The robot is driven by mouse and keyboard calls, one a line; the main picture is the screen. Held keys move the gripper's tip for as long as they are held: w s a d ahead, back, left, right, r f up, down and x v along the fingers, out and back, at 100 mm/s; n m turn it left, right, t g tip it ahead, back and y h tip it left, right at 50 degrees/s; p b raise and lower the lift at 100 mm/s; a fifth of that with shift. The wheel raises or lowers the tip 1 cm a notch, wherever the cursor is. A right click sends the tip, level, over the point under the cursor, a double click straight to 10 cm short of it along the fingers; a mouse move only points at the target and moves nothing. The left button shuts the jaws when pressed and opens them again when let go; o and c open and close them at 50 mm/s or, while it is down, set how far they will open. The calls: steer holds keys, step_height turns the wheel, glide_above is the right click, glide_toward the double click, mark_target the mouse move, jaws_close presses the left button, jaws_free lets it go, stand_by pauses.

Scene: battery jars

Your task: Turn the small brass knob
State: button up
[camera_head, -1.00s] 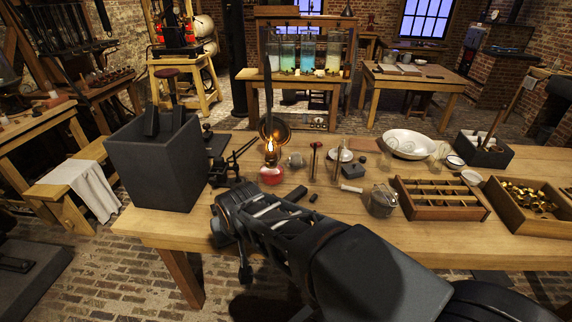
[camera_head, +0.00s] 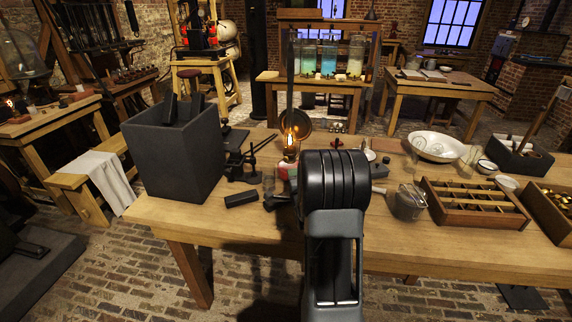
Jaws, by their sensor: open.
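An oil lamp (camera_head: 287,170) with a red base and a lit flame stands on the wooden table, in front of a round reflector on an upright. The small brass knob is too small to make out; the lamp's lower right side is partly covered by my arm. My arm reaches forward from the bottom centre, its black ribbed joint just right of the lamp in the picture.
A dark grey box (camera_head: 172,158) stands left of the lamp, a thin black stand between them. A black block (camera_head: 242,198) lies in front. A glass jar (camera_head: 407,203), a divided wooden tray (camera_head: 432,206) and a white basin (camera_head: 436,147) stand to the right.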

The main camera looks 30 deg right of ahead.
mark_target(286, 159)
steer(key=p+x, duration=0.1)
steer(key=x, duration=1.1)
steer(key=shift+w, duration=0.25)
steer(key=shift+c, duration=0.5)
jaws_close()
